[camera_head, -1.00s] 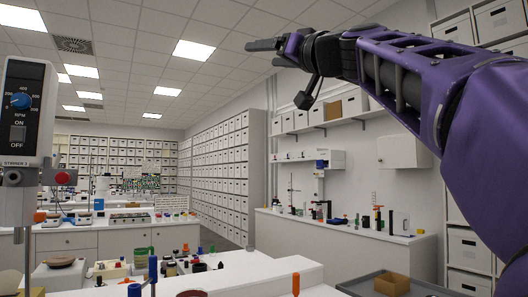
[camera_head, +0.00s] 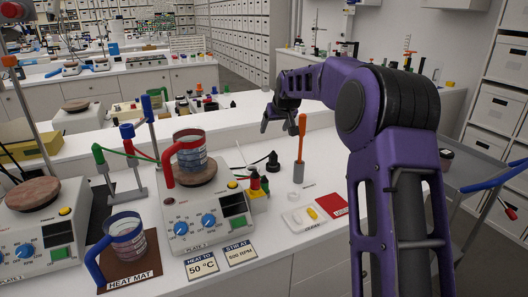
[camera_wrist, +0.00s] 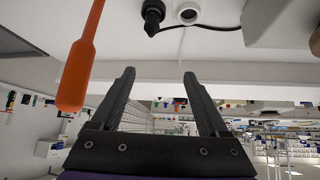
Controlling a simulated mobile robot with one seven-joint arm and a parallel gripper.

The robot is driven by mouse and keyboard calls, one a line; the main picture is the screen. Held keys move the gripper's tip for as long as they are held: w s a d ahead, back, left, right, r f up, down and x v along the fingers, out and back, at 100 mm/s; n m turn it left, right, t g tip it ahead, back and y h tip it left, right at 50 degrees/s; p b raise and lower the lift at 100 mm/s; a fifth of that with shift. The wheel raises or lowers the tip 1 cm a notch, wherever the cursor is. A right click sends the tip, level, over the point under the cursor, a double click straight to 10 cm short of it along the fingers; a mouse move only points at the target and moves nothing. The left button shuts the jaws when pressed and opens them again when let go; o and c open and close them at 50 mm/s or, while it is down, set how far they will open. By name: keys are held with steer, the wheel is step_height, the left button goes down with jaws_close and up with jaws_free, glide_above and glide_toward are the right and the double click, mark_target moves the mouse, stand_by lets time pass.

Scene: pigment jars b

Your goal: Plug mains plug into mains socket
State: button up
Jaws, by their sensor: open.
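A black mains plug (camera_head: 273,161) with a thin dark cable is on the white bench, left of an orange-handled tool. It also shows at the top of the wrist view (camera_wrist: 152,14). Next to it there, apart from it, is a round white fitting with a dark recess (camera_wrist: 188,12), which looks like the mains socket. I cannot make the socket out clearly in the head view. My gripper (camera_head: 278,127) is open and empty, above and behind the plug in the head view. Both fingers (camera_wrist: 158,78) show spread in the wrist view, with nothing between them.
The orange-handled tool (camera_head: 301,140) stands upright close to my gripper. A hotplate (camera_head: 205,212) bears a beaker (camera_head: 190,150). A small yellow block (camera_head: 257,195) with bottles, a white tray (camera_head: 303,216) and a red card (camera_head: 331,205) lie nearer. Bench around the plug is fairly clear.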

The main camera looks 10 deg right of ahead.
mark_target(272, 153)
steer(key=shift+g, duration=0.3)
steer(key=x, duration=0.5)
steer(key=d+x, duration=0.1)
steer(key=x, duration=0.4)
steer(key=s+d+f+x, duration=0.1)
steer(key=x, duration=0.4)
steer(key=shift+d+p, duration=0.2)
steer(key=shift+p, duration=0.15)
steer(key=shift+s+f+x, duration=0.1)
steer(key=shift+x, duration=1.25)
steer(key=shift+s+f+x, duration=0.1)
steer(key=shift+s+x, duration=0.05)
steer(key=shift+x, duration=1.15)
steer(key=shift+d, duration=0.15)
jaws_close()
